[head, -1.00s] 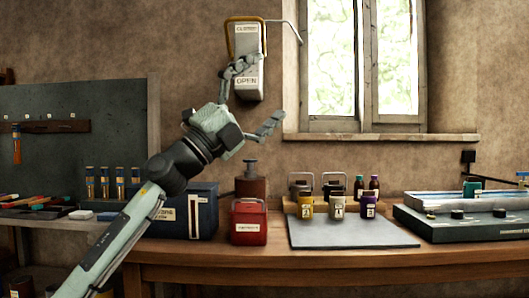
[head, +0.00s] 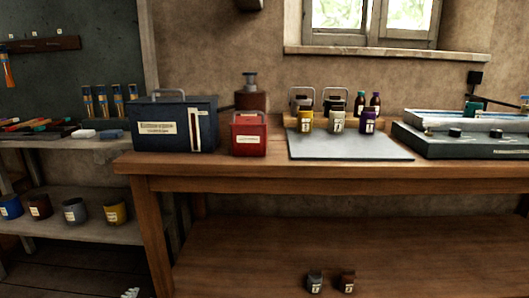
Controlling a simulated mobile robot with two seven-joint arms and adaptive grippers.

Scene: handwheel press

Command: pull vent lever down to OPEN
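The vent box (head: 249,4) is cut off by the top edge of the head view; only its dark lower end shows on the wall. Its lever and labels are out of view, so I cannot tell how the lever stands now. A small pale ridged piece (head: 131,292) at the bottom edge, left of the middle, looks like a fingertip of my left gripper. It is low and far below the vent box, and the rest of that gripper is hidden. My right gripper is not in view.
The wooden bench (head: 330,183) carries a dark blue case (head: 178,127), a red canister (head: 248,136), several small jars on a grey mat (head: 350,146) and a green instrument (head: 460,142). Jars stand on the left shelf (head: 75,227). Two small jars sit below the bench.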

